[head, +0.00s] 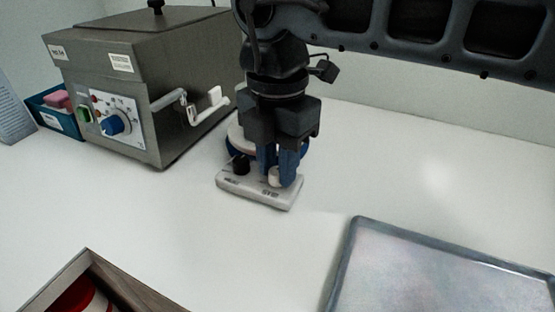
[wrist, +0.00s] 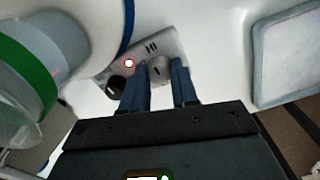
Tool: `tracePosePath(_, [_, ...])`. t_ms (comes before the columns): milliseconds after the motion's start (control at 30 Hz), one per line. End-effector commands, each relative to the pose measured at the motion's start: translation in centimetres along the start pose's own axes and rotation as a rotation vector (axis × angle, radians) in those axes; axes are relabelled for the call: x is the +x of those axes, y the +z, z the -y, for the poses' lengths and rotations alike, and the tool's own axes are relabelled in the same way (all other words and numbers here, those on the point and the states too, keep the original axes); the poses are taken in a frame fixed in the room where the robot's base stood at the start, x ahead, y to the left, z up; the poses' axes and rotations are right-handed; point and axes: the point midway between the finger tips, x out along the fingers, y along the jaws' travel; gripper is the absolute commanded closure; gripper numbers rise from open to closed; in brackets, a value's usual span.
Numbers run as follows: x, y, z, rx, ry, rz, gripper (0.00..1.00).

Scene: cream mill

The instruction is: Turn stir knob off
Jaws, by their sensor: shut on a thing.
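A small pale hotplate stirrer (head: 258,196) stands on the white table, with two knobs on its front. The pale knob (head: 274,177) is at the right, above a small label that is hard to read. The black knob (head: 240,164) is at the left. My gripper (head: 279,172) points down, with its blue fingers shut on the pale knob. In the wrist view, the pale knob (wrist: 160,70) sits between the fingers, and its pointer line shows. The black knob (wrist: 117,86) is just outside the left finger.
A grey metal bath (head: 150,70) with a blue dial (head: 113,125) stands at the left. A metal tray (head: 353,262) lies at the front right and a wooden box (head: 88,262) at the front left. A round blue-rimmed thing (head: 232,142) is behind my gripper. The table between is clear.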

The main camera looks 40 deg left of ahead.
Motion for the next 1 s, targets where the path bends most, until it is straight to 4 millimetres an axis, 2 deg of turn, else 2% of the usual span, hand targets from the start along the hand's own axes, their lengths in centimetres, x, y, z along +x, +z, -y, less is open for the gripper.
tracePosePath(267, [-0.01,0.00,-0.01,-0.026,0.000,0.000,1.00])
tracePosePath(467, [-0.03,0.04,-0.04,-0.118,0.002,0.002,1.00])
tracePosePath(1000, [-0.02,0.04,-0.06,-0.603,0.000,0.003,1.00])
